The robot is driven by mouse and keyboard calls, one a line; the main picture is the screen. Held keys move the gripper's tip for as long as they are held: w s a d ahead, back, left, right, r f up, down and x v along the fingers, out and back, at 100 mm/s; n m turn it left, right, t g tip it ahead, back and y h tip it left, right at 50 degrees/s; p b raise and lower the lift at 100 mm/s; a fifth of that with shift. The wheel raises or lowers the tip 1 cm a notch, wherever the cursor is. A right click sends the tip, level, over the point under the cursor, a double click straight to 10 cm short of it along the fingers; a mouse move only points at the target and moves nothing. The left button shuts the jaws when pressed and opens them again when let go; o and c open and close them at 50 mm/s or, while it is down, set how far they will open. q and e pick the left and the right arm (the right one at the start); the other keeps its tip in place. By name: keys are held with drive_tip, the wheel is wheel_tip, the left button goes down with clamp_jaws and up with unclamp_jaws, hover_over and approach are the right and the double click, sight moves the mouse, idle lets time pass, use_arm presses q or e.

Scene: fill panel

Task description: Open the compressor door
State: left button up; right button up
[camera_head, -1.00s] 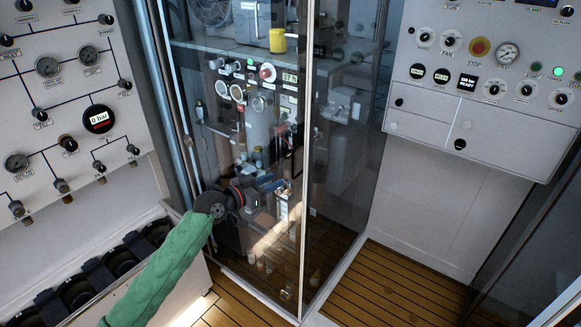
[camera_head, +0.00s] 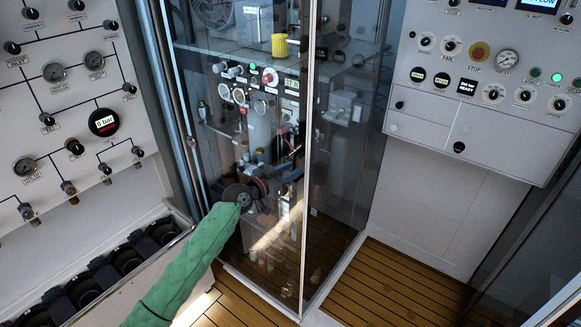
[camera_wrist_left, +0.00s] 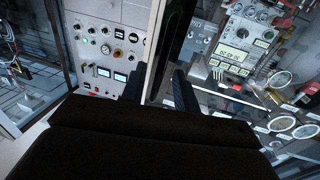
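The compressor door is a tall glass panel (camera_head: 235,130) in the middle of the head view, with a pale vertical edge (camera_head: 308,120) at its right. Several gauges and machine parts show through the glass. My left arm in its green sleeve comes from the lower left. My left gripper (camera_head: 290,180) is in front of the glass, just left of the pale edge. In the left wrist view its two dark fingers (camera_wrist_left: 157,90) are apart, with a pale vertical strip (camera_wrist_left: 156,50) showing between them. I cannot tell whether they touch it. My right gripper is not in view.
A white gauge panel (camera_head: 70,120) stands at the left, above a low box with several dark round wells (camera_head: 90,285). A white control panel (camera_head: 480,110) with knobs and lights is at the right. Wooden slatted floor (camera_head: 400,290) is clear at the lower right.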

use_arm(q)
drive_tip(key=shift+w+d, duration=0.15)
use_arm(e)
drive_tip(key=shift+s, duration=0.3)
use_arm(q)
clamp_jaws()
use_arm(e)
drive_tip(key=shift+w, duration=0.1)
use_arm(q)
drive_tip(key=shift+f, duration=0.1)
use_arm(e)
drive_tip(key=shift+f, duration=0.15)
